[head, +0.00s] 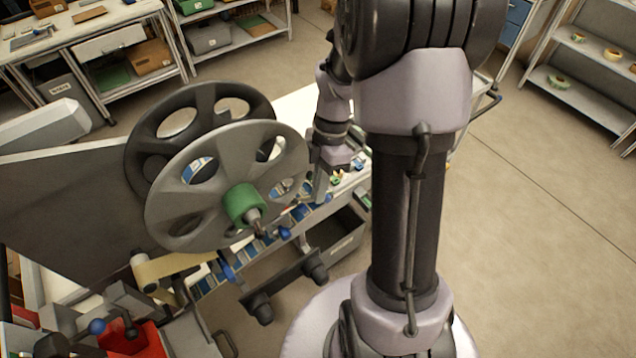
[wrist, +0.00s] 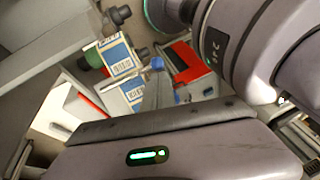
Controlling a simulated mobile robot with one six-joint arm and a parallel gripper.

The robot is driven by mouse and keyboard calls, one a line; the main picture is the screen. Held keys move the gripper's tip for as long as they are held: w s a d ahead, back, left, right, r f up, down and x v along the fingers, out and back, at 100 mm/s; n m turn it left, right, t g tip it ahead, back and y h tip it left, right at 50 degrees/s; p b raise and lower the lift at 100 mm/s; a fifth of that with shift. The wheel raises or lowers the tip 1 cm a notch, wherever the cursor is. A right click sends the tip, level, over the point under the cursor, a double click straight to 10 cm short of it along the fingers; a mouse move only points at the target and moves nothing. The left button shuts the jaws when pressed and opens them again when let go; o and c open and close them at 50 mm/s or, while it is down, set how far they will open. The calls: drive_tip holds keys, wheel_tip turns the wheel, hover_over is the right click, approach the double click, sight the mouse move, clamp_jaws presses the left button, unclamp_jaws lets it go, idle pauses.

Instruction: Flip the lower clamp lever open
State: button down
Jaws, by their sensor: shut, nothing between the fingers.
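A grey spoked reel (head: 190,220) with a green hub (head: 243,205) stands in front of a darker reel (head: 140,150). A small lever with a blue end (head: 228,268) shows below the grey reel, near a cream roll (head: 170,267). My gripper (head: 320,200) is shut and empty, pointing down just right of the grey reel.
Below the reels, a dark bar with knobs (head: 285,285) juts forward beside a grey bin (head: 335,245). Blue-labelled boxes (wrist: 117,55) and a red box (wrist: 186,62) show in the wrist view. Shelves (head: 585,80) stand at far right. The floor (head: 530,230) on the right is clear.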

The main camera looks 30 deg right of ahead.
drive_tip(key=r+p, duration=0.1)
drive_tip(key=p, duration=0.1)
drive_tip(key=w+r+g+p, duration=0.1)
drive_tip(key=p, duration=0.1)
drive_tip(key=shift+d+r+n+g+p, duration=0.1)
drive_tip(key=shift+d+n+g+p, duration=0.2)
drive_tip(key=shift+d+p, duration=0.1)
drive_tip(key=shift+w+d+r+p, duration=0.25)
drive_tip(key=shift+w+d+p, duration=0.05)
drive_tip(key=shift+p, duration=0.5)
drive_tip(key=shift+w, duration=0.2)
drive_tip(key=shift+r+p, duration=0.8)
drive_tip(key=shift+p, duration=0.2)
